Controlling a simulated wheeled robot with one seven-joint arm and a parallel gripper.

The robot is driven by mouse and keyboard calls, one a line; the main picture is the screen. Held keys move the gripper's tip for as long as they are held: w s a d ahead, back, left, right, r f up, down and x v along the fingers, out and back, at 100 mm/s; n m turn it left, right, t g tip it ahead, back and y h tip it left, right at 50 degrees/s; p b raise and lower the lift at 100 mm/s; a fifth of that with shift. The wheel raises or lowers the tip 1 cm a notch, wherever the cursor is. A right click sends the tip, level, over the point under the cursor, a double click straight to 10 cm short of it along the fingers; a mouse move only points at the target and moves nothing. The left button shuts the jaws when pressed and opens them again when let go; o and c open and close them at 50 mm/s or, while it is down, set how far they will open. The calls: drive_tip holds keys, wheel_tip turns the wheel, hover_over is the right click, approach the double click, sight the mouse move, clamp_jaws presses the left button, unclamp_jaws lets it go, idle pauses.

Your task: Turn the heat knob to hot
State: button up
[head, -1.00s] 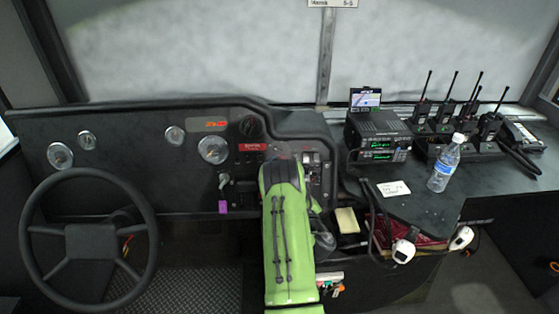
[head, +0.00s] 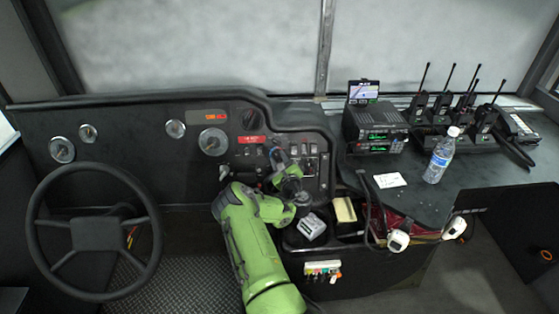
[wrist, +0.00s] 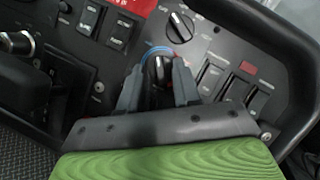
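The heat knob (wrist: 158,70) is a dark round knob with a white pointer mark and a blue-and-red arc around it on the black dash panel. My gripper (wrist: 158,76) has its two grey fingers apart, one on each side of this knob. The knob stands between the fingertips, and I cannot make out firm contact on either side. In the head view my gripper (head: 274,150) reaches the panel below the red label, and my green arm hides much of the nearby controls.
Another knob (wrist: 181,25) sits above right of the heat knob. Rocker switches (wrist: 120,30) lie to the left, more (wrist: 212,78) to the right. A steering wheel (head: 95,235) stands at left. Radios (head: 375,128) and a water bottle (head: 439,158) stand on the right counter.

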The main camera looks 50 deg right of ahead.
clamp_jaws()
